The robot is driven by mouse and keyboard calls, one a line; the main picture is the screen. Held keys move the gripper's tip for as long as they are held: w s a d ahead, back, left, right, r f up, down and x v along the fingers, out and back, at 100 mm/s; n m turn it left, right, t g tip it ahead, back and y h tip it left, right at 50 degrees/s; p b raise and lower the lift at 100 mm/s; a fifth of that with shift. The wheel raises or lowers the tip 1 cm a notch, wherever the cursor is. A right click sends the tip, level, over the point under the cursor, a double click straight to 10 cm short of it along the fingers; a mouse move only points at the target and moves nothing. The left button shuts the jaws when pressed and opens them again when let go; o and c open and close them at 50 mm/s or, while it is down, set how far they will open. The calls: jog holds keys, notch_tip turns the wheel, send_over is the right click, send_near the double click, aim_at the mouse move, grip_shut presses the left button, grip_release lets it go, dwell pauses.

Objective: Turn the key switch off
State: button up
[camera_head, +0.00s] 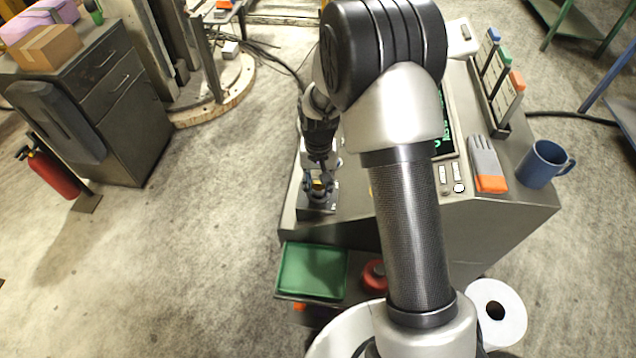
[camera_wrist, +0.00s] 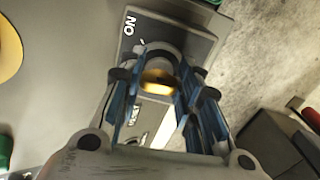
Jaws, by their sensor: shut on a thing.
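The key switch is a dark box (camera_head: 318,206) at the front left corner of the grey console. In the wrist view its dark plate (camera_wrist: 192,42) carries a white ON label, seen upside down, and another label partly hidden by my fingers. The yellow key (camera_wrist: 158,82) sits between my blue-padded fingertips. My gripper (camera_head: 319,183) points down over the switch and is closed on the key; it also shows in the wrist view (camera_wrist: 157,84). The exact angle of the key is hard to tell because the fingers cover its sides.
A green tray (camera_head: 312,271) is below the front edge. A grey cabinet (camera_head: 124,110) and a red extinguisher (camera_head: 50,172) stand left. Open floor lies between cabinet and console.

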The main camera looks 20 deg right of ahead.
jog(key=n, duration=0.6)
jog(key=shift+d+n, duration=0.15)
jog(key=shift+n, duration=0.25)
dwell(0.3)
jog(key=shift+c, duration=0.2)
jog(key=o, duration=1.1)
jog(key=shift+r, duration=0.1)
notch_tip(320, 180, up, 12)
jog(key=shift+f, duration=0.1)
